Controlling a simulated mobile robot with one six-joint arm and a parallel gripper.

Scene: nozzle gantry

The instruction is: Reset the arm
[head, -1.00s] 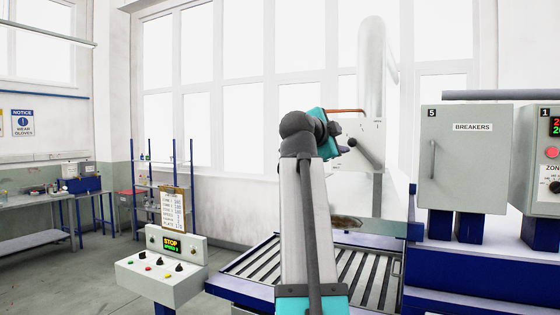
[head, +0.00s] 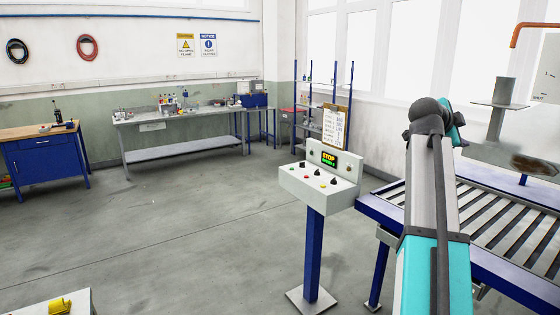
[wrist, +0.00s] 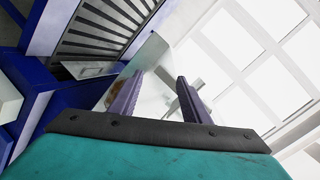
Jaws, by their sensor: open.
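My arm (head: 430,200) rises from the bottom right of the head view, a grey and teal link with a dark joint at its top. My gripper shows in the wrist view (wrist: 158,90) with two dark fingers well apart and nothing between them. In the head view the gripper is hidden behind the arm. In the wrist view, the slatted conveyor lies past the fingers at upper left and bright windows fill the right.
A roller conveyor (head: 492,228) with blue frame stands at right, below a grey nozzle plate (head: 508,158). A control post (head: 318,185) showing STOP stands left of my arm. Long grey bench (head: 185,115) and blue-legged workbench (head: 40,135) line the back.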

